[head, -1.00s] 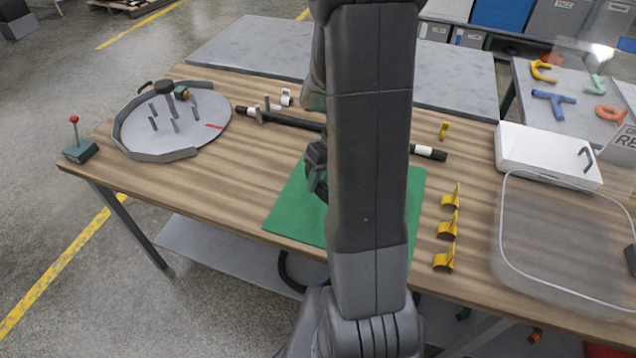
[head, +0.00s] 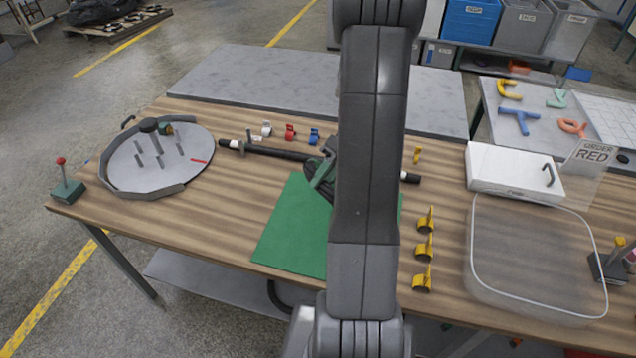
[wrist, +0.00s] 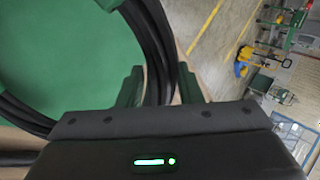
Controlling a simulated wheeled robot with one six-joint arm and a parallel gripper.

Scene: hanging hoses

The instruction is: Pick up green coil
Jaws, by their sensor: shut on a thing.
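A coil of black hose (wrist: 152,35) curves through the wrist view, over a green surface. In the head view my gripper (head: 321,176) is low over the green mat (head: 288,238), partly hidden behind my arm. Most of the coil is hidden there too. I cannot tell whether the coil touches the mat.
A round grey tray with pegs (head: 150,170) stands left. A black bar (head: 275,152) lies behind the mat. Yellow clips (head: 424,248), a clear bin (head: 535,265) and a white box (head: 512,172) are right. Red (head: 290,132) and blue (head: 314,136) clips stand behind the bar.

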